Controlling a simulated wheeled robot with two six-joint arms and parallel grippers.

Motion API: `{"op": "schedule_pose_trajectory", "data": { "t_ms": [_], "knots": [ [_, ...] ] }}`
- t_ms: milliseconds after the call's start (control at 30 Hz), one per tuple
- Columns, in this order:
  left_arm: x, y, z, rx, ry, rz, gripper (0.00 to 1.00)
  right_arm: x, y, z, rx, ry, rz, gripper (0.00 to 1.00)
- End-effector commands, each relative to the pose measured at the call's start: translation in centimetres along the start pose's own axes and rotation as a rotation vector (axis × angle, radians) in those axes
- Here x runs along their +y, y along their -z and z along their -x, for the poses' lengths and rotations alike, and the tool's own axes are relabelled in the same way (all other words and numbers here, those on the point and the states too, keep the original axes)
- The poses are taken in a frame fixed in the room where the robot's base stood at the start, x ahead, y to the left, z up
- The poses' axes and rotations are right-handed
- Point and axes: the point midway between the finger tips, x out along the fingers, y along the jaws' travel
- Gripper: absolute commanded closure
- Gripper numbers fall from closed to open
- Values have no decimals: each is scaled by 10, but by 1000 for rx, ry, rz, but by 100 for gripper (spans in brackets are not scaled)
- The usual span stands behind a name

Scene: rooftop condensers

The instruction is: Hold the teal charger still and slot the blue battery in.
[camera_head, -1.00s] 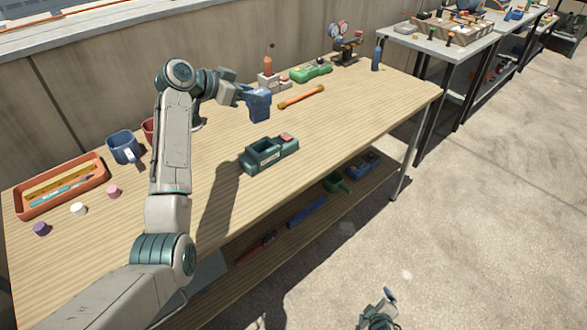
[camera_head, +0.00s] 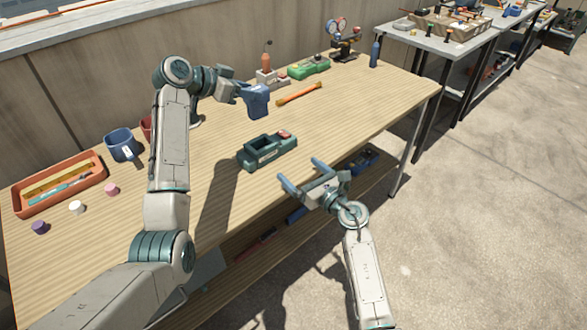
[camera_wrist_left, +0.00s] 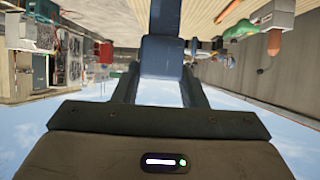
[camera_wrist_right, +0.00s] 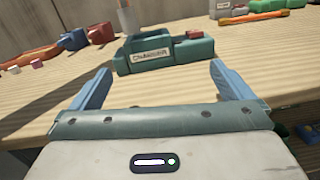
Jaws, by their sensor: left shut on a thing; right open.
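The teal charger (camera_head: 266,152) sits on the wooden table near its front edge, with an open slot on top and a reddish block at one end. In the right wrist view the charger (camera_wrist_right: 165,54) shows a white label and lies ahead of the fingers, apart from them. The blue battery (camera_head: 257,102) hangs above the table behind the charger. My left gripper (camera_head: 241,93) is shut on it, and it also shows in the left wrist view (camera_wrist_left: 161,55). My right gripper (camera_head: 302,175) is open and empty just off the table's front edge.
An orange tray (camera_head: 98,183) with pens, a blue mug (camera_head: 122,145) and small caps are at left. An orange stick (camera_head: 299,94) lies behind the charger. A green device (camera_head: 309,68) and a blue bottle (camera_head: 375,55) stand at the back. The table's right part is clear.

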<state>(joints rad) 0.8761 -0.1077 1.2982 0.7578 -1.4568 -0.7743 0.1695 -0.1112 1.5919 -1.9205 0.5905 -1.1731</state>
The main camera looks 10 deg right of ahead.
Motion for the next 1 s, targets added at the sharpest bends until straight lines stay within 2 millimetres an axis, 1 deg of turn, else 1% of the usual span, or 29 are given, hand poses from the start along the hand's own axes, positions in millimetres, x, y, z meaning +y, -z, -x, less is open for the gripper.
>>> {"op": "schedule_pose_trajectory", "data": {
  "t_ms": [33,133,267,367,700,900,1000],
  "knots": [
    [0,1,0,1,0,-1,92,6,-4,-8,9,-23,37,0],
    [0,1,0,1,0,-1,92,14,-6,-19,26,-53,84,0],
    [0,1,0,1,0,-1,92,17,-7,-31,31,-65,99,0],
    [0,1,0,1,0,-1,92,18,-7,-45,31,-64,96,0],
    [0,1,0,1,0,-1,92,22,-5,-109,31,-63,94,0],
    [0,1,0,2,0,-1,92,22,-3,-132,31,-61,94,0],
    [0,1,0,2,0,-1,92,23,-3,-137,32,-61,94,0]
  ]
}}
